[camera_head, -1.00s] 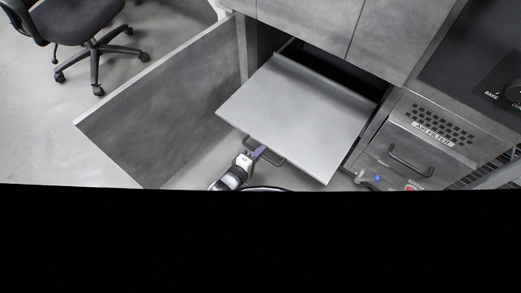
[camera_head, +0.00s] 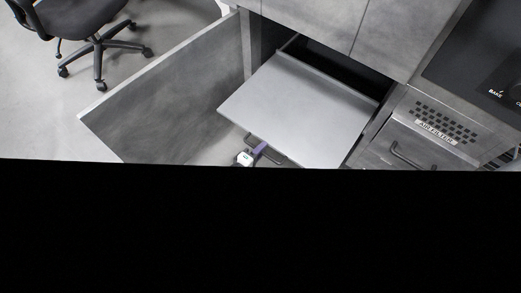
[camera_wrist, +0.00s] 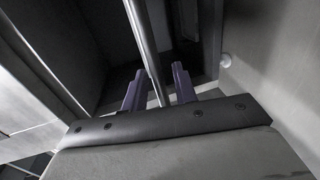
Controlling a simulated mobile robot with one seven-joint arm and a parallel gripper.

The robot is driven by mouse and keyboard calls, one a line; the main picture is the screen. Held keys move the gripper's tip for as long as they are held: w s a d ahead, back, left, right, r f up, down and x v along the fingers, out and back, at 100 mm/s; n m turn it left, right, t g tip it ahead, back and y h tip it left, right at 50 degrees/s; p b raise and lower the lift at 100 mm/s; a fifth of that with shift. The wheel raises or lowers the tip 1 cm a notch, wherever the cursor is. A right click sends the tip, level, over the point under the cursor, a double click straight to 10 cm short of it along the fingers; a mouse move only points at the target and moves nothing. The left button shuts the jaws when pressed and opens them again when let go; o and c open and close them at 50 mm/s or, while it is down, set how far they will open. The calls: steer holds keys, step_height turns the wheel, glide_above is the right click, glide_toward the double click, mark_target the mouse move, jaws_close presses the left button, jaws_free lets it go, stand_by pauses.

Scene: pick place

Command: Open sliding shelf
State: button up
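The sliding shelf (camera_head: 300,107) is a flat light-grey panel. It sticks far out of the cabinet opening in the head view. Its dark bar handle (camera_head: 270,153) shows at the front edge, close above the black area. My gripper (camera_head: 258,150), with purple fingers, is at the left part of this handle. In the wrist view the handle bar (camera_wrist: 146,40) passes between the two fingers of my gripper (camera_wrist: 158,85). Gaps show on both sides of the bar, so the fingers look open around it. Most of my arm is hidden in the head view.
An open grey door (camera_head: 165,88) stands left of the shelf. A drawer front with a handle (camera_head: 410,158) is at the right, below an air filter panel (camera_head: 440,122). An office chair (camera_head: 95,45) stands at upper left. Black fills the lower head view.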

steer(key=v, duration=1.3)
steer(key=shift+s+a+p, duration=0.25)
steer(key=shift+s+p, duration=0.05)
steer(key=shift+p, duration=0.1)
steer(key=shift+r, duration=0.1)
